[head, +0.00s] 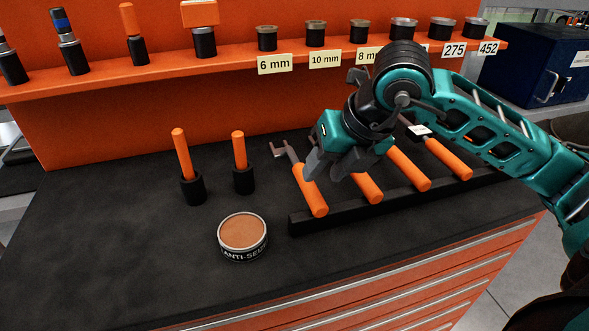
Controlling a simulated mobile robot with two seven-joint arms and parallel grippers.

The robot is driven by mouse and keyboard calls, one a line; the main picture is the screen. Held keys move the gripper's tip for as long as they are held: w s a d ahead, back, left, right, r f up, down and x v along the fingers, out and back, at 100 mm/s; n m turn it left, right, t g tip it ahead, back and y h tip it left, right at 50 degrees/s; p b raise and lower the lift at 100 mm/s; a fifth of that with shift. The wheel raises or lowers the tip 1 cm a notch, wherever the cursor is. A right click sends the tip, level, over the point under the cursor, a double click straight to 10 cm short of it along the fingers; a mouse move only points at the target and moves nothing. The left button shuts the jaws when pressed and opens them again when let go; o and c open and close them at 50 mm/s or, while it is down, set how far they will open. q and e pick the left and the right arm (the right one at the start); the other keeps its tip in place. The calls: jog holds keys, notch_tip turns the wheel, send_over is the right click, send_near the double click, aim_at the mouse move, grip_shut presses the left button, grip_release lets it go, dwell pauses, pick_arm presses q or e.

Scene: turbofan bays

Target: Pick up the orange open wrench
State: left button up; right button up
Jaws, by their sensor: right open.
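The orange open wrench (310,192) lies at the left end of a black rack. Its orange handle rests on the rack's front bar, and its grey forked jaw points toward the back left. My right gripper (327,168) comes in from the right, just above and beside the handle. Its dark fingers are open and point down. One finger overlaps the upper handle in the picture; I cannot tell if it touches. The gripper hides the upper part of the tool to its right. My left gripper is not in view.
More orange-handled tools (408,169) lie to the right on the black rack (372,208). An anti-seize tin (243,232) and two upright orange-handled tools (182,155) in black holders stand left. Behind is an orange shelf (225,70) with labelled sockets. The front-left worktop is clear.

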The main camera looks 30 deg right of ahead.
aim_at(313, 186)
jog(key=x, duration=0.9)
jog(key=shift+f, duration=0.2)
jog(key=shift+d, duration=0.1)
jog(key=shift+r, duration=0.1)
grip_shut()
